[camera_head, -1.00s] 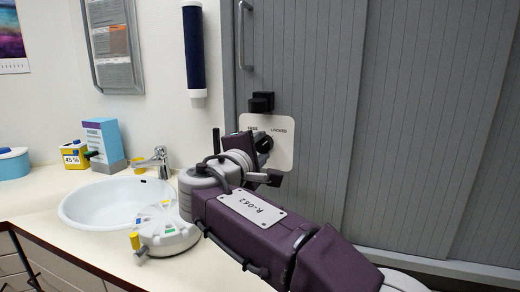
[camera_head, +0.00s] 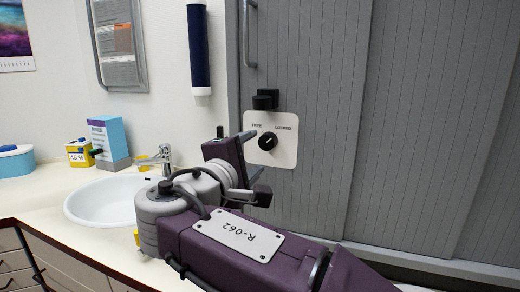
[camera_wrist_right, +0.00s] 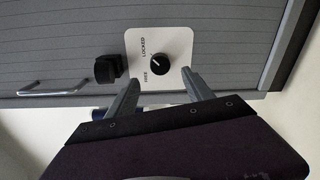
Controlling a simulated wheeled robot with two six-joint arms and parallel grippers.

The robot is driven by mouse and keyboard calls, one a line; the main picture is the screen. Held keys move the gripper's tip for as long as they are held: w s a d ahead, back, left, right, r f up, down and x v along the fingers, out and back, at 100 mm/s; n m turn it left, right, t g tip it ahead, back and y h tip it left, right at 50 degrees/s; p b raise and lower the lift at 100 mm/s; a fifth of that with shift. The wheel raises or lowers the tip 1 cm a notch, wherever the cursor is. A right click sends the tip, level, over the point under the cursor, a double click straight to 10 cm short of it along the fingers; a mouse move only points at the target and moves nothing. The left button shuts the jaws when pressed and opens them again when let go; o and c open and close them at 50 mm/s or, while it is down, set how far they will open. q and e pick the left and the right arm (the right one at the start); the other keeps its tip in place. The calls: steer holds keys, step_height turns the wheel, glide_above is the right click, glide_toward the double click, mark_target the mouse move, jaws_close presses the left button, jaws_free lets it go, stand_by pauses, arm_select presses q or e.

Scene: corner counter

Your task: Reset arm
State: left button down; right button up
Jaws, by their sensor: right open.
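My right gripper (camera_head: 257,153) is open and empty, in front of a white plate (camera_head: 286,153) on the grey slatted door. The plate carries a black knob (camera_head: 268,141) and the words FREE and LOCKED. In the right wrist view the open fingers (camera_wrist_right: 160,77) point toward the knob (camera_wrist_right: 160,69), one on either side in the picture, with a gap before it. The knob's light mark seems to slant toward the LOCKED side. My left gripper is out of view.
A black block (camera_head: 265,99) sits on the door above the plate, below a metal handle (camera_head: 249,35). A white sink (camera_head: 100,200) with a tap (camera_head: 163,158) is at the left. Boxes (camera_head: 108,143) stand behind it. A dark blue tube (camera_head: 198,50) hangs on the wall.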

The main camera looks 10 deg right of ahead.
steer(key=shift+s+a, duration=0.4)
steer(key=shift+s, duration=0.15)
